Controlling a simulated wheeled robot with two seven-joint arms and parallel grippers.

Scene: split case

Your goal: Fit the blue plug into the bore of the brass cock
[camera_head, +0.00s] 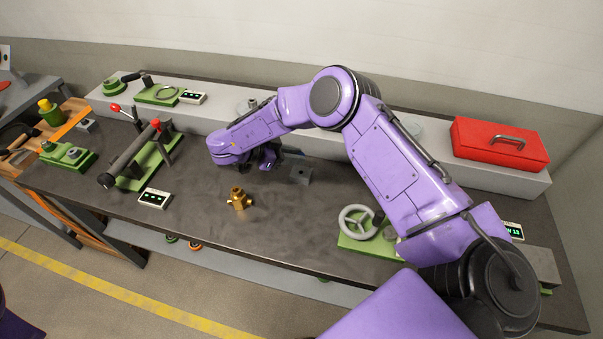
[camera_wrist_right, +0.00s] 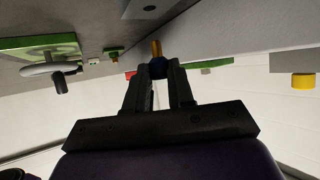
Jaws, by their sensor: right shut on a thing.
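The brass cock (camera_head: 239,200) stands on the dark bench top near the middle of the head view, in the open. My right gripper (camera_head: 267,160) is behind it and slightly to its right, clear of it. In the wrist view the right gripper (camera_wrist_right: 158,72) is shut on the blue plug (camera_wrist_right: 157,67), which shows dark blue between the fingertips. A brass-coloured piece sticks out beyond the blue part; I cannot tell whether it belongs to the plug. The plug is hidden by the hand in the head view. My left gripper is not in view.
A small grey block (camera_head: 301,174) lies right of the hand. A green fixture with a grey handwheel (camera_head: 357,222) stands farther right. A green lever fixture (camera_head: 148,160) and a display (camera_head: 154,199) are left. A red toolbox (camera_head: 499,143) sits on the back ledge. Bench around the cock is clear.

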